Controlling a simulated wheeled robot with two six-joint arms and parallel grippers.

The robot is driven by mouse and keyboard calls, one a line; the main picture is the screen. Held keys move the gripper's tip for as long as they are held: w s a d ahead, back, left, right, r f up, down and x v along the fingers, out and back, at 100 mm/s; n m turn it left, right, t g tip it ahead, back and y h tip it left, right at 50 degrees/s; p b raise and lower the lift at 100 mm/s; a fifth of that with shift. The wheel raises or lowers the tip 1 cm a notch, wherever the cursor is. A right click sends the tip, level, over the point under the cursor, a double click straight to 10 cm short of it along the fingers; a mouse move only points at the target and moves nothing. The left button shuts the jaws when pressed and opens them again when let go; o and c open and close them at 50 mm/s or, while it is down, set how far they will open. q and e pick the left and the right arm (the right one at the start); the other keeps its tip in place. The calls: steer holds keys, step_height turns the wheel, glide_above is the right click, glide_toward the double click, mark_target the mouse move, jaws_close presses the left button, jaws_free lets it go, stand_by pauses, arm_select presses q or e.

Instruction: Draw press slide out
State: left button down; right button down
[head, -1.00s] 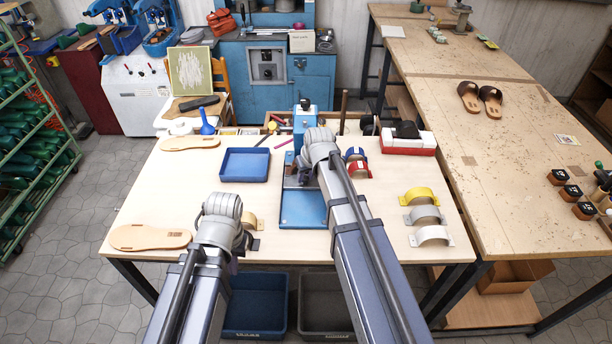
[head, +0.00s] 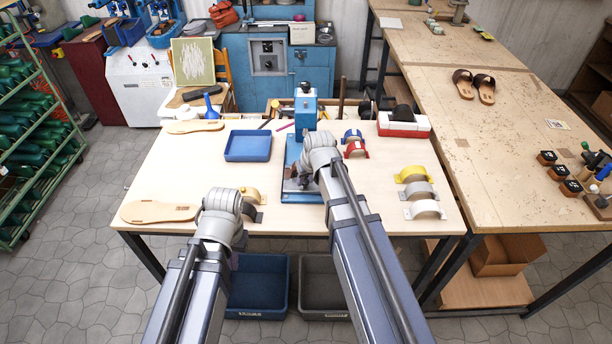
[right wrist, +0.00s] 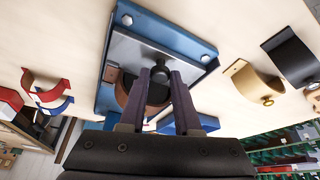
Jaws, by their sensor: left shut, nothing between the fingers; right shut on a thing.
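The blue press (head: 306,112) stands at the back middle of the pale table, with its blue base (head: 291,150) stretching towards me. The grey metal slide (right wrist: 133,53) lies on that base (right wrist: 190,39), near its front edge. A brown piece (right wrist: 123,97) shows on the slide, partly hidden by my fingers. My right gripper (right wrist: 158,85) is shut on the slide's black knob (right wrist: 158,93). In the head view my right arm covers much of the base. My left gripper (head: 236,238) is shut and empty near the table's front edge, mostly hidden by its wrist.
A blue tray (head: 248,146) lies left of the press. Tan soles (head: 160,212) lie at the left. Red and blue arched pieces (head: 355,148) are right of the press; yellow, grey and white ones (head: 413,174) are further right. Bins (head: 258,287) stand below the front edge.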

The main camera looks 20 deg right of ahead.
arm_select(q)
steer(key=shift+s+a, duration=0.1)
steer(key=shift+s, duration=0.15)
arm_select(e)
steer(key=shift+s+a, duration=0.2)
steer(key=shift+s, duration=0.6)
steer(key=c, duration=0.6)
jaws_free()
arm_select(q)
steer(key=shift+s, duration=0.1)
steer(key=shift+r, duration=0.1)
step_height(320, 180, up, 7)
steer(key=p, duration=0.7)
arm_select(e)
steer(key=v, duration=0.7)
steer(key=shift+s+r, duration=0.2)
steer(key=shift+r, duration=0.15)
